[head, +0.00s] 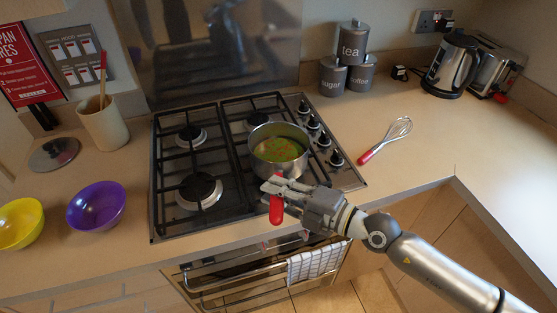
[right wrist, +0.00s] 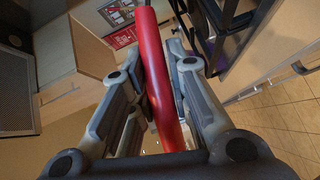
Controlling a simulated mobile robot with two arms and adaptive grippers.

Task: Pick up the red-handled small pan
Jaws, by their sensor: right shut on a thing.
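The small pan (head: 279,146) is a steel pot with green and orange food in it, at the right front of the hob. Its red handle (head: 276,209) points toward the front edge of the counter. My right gripper (head: 274,190) is shut on the red handle. In the right wrist view the red handle (right wrist: 158,75) runs between the two grey fingers. The pan looks level and at about the height of the burner grate; I cannot tell whether it touches it. My left gripper is not in view.
The gas hob (head: 165,215) has black grates and knobs (head: 325,140) right of the pan. A red-handled whisk (head: 388,138) lies on the counter to the right. Purple (head: 96,206) and yellow (head: 20,223) bowls stand at left. A towel (head: 318,263) hangs on the oven rail below.

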